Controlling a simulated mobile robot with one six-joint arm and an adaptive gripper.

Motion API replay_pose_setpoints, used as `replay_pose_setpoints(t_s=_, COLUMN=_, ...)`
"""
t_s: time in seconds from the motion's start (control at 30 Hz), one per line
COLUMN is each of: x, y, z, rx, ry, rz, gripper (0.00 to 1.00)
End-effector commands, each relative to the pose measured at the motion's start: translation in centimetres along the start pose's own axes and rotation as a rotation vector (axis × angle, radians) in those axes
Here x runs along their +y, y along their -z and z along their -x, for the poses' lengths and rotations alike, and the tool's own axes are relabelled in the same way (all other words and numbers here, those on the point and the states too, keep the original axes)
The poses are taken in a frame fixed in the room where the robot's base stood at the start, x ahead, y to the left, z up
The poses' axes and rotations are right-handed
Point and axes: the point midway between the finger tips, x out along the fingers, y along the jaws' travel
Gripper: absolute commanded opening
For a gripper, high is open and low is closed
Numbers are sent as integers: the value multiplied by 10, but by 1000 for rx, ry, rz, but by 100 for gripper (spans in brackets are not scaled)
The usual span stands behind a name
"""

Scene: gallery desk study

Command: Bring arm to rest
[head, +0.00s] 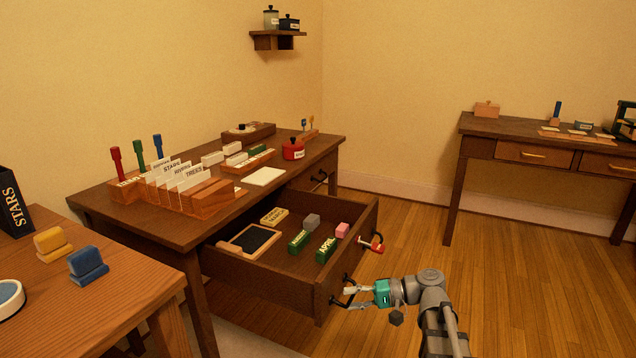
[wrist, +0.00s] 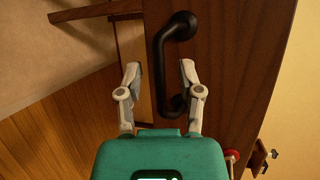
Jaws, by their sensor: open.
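My gripper (head: 349,297) is at the front of the pulled-out desk drawer (head: 262,290), in the lower middle of the head view. Its two pale fingers also show in the wrist view (wrist: 158,75). They are spread apart, one on each side of a black bar handle (wrist: 163,65) on the drawer front. I cannot tell whether either finger touches the handle. No object is held. My grey arm reaches in from the bottom right of the head view.
The open drawer holds a small slate (head: 250,239), green blocks (head: 326,249), a grey block and a pink block. A red-ended item (head: 376,244) sits at its front edge. The desk (head: 150,226) carries a card file. Bare floor (head: 420,235) lies right of the drawer, before another table (head: 560,132).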

Motion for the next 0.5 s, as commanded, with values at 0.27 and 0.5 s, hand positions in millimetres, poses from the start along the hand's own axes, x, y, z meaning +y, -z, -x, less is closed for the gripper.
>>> replay_pose_setpoints(t_s=0.27, x=-10, y=-12, z=16, rx=-6, ry=-125, rz=-93, gripper=48)
replay_pose_setpoints(t_s=0.5, x=-7, y=-27, z=35, rx=3, ry=-325, rz=-204, gripper=48)
